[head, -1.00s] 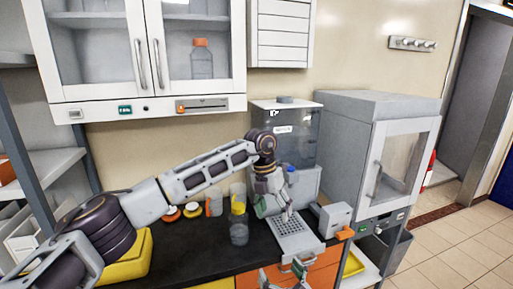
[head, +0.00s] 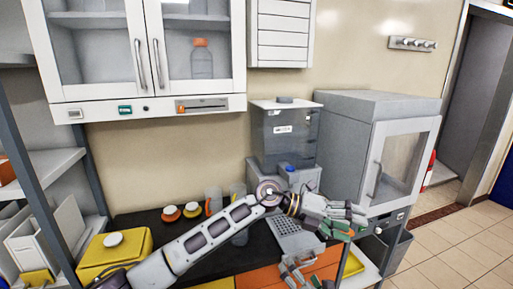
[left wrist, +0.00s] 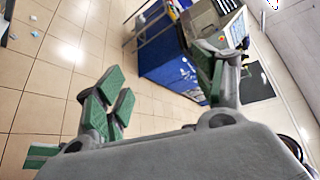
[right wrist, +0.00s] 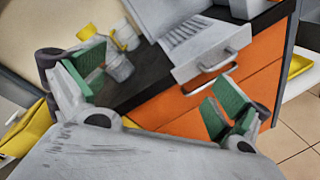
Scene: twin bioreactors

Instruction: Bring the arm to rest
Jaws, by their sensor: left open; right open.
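My left arm crosses the bench from the lower left in the head view. Its gripper (head: 347,222) is stretched out to the right, open and empty, in front of the lower part of the grey glass-door cabinet. In the left wrist view the same gripper (left wrist: 163,92) has its green pads wide apart, with floor and blue furniture beyond. My right gripper (head: 296,265) is at the bottom of the head view, before the orange drawers. In the right wrist view it (right wrist: 157,92) is open, with nothing between its pads.
The grey bioreactor (head: 285,135) stands on the black bench behind my left wrist. A perforated tray (head: 290,232) lies in front of it. Open floor (head: 450,255) lies to the right.

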